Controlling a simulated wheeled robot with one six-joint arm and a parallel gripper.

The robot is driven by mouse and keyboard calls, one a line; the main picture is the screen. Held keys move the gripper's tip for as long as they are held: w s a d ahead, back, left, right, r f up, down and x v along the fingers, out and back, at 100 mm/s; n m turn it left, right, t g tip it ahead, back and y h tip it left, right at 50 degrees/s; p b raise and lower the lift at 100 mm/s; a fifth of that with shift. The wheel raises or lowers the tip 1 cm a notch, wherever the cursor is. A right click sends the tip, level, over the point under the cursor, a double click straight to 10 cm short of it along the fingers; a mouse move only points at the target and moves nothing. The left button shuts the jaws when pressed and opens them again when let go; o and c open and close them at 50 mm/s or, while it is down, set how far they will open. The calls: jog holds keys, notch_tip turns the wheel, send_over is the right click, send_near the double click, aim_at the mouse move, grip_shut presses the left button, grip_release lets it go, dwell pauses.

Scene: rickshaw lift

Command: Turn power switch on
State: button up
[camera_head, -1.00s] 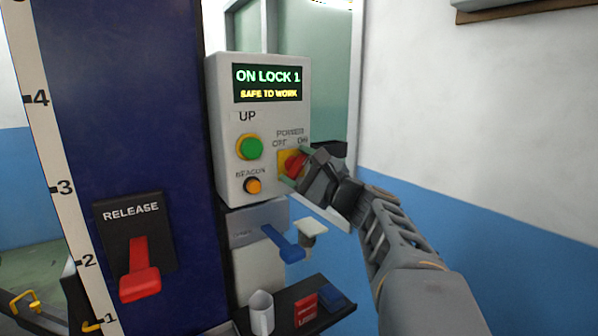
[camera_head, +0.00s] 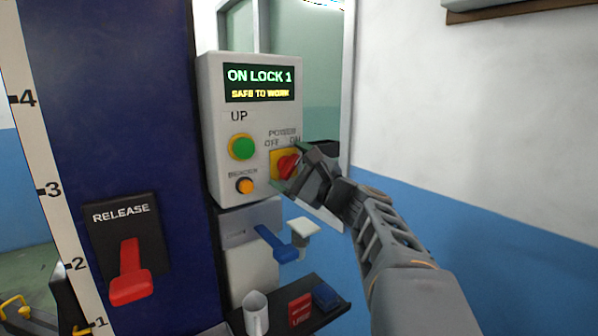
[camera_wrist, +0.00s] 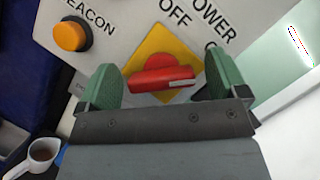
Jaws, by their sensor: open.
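The power switch (camera_head: 287,166) is a red rotary knob on a yellow plate, at the lower right of the grey control box (camera_head: 212,130). OFF and ON are printed above it. The display (camera_head: 260,83) reads "ON LOCK 1, SAFE TO WORK". My gripper (camera_head: 290,168) is at the switch. In the wrist view the red knob (camera_wrist: 162,78) sits between the two green fingertips of my open gripper (camera_wrist: 165,85), with gaps on both sides. The knob's handle lies nearly crosswise in that view. In the head view my gripper partly hides the knob.
A green UP button (camera_head: 243,147) and an orange beacon button (camera_head: 245,186) are left of the switch. Below are a blue lever (camera_head: 276,243) and a small shelf (camera_head: 275,318) with a mug (camera_head: 256,314). A red release lever (camera_head: 130,272) is on the blue column (camera_head: 120,100).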

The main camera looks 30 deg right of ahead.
jog(key=b+v, duration=0.2)
jog(key=v, duration=1.1)
jog(key=shift+s, duration=0.35)
jog(key=shift+d+f, duration=0.15)
